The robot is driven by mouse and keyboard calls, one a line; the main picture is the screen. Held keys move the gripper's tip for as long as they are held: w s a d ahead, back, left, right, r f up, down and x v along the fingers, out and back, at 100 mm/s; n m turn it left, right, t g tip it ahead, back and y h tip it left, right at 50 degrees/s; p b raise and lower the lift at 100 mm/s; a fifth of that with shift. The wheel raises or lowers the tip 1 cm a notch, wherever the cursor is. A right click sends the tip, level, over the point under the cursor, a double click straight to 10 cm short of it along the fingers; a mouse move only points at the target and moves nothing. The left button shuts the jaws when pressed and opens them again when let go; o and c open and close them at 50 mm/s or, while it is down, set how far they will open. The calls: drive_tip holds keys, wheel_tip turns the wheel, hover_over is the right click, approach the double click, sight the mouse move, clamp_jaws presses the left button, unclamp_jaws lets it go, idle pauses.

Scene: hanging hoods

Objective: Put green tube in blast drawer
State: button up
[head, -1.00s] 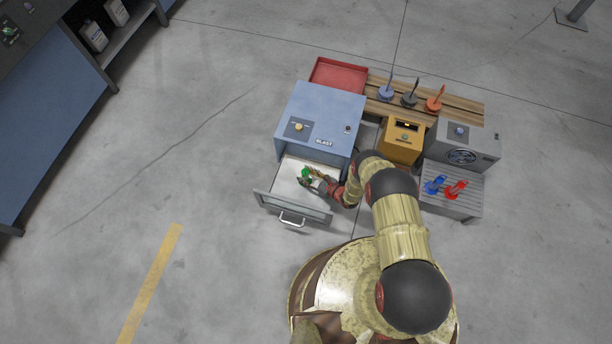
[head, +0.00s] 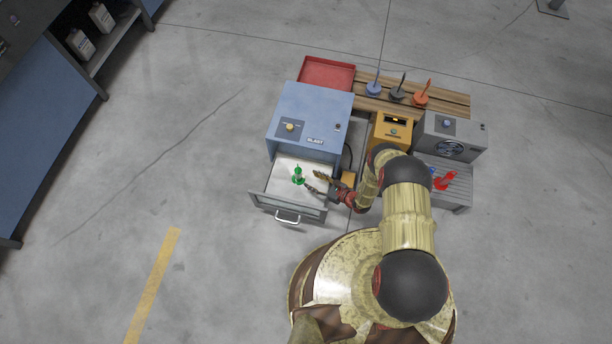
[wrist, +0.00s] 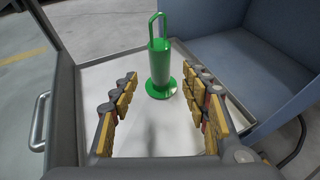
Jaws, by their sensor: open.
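The green tube (head: 298,175) stands upright on its round base inside the open blast drawer (head: 272,188). It also shows in the wrist view (wrist: 160,66), with a loop handle on top. The drawer is pulled out of the blue cabinet labelled BLAST (head: 311,115). My gripper (head: 312,181) is open just right of the tube and apart from it. In the wrist view its fingers (wrist: 160,122) are spread wide, with the tube beyond them and nothing between the pads.
A red tray (head: 327,73) lies behind the cabinet. Blue, black and orange items (head: 421,97) stand on a wooden bench. A yellow device (head: 391,131) and a grey fan unit (head: 452,136) stand to the right. A red tube (head: 445,180) is on the grey slatted stand, and floor is free at left.

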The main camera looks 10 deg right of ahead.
drive_tip(key=w+a+r+n+g+y, duration=0.1)
drive_tip(key=w+r+n+g, duration=0.2)
drive_tip(key=r, duration=0.8)
drive_tip(key=w+r+n+g+y, duration=0.1)
drive_tip(key=w+r+n+y, duration=0.3)
drive_tip(key=r, duration=0.7)
wheel_tip(320, 180, up, 21)
drive_tip(key=s+a+n+g+h, duration=0.2)
drive_tip(key=n+g+h, duration=0.1)
drive_tip(key=n+g, duration=0.15)
drive_tip(key=s+d+r+n+h, duration=0.1)
drive_tip(key=s+r+n+h, duration=0.15)
drive_tip(key=s+r, duration=0.4)
drive_tip(key=s+r+n+g+h, duration=0.1)
drive_tip(key=s+r+n, duration=0.2)
drive_tip(key=r, duration=0.7)
drive_tip(key=s+d+r+n+h, duration=0.1)
drive_tip(key=s+r+n+h, duration=0.2)
drive_tip(key=r, duration=0.6)
drive_tip(key=s+d+r+n+t+h, duration=0.2)
drive_tip(key=s+d+r+n+t, duration=0.1)
drive_tip(key=s+d+r, duration=0.2)
drive_tip(key=s+d+r+n+t+h, duration=0.3)
drive_tip(key=s+d+r, duration=0.2)
drive_tip(key=s+r, duration=0.5)
drive_tip(key=shift+s+d, duration=0.25)
drive_tip(key=shift+s, duration=0.85)
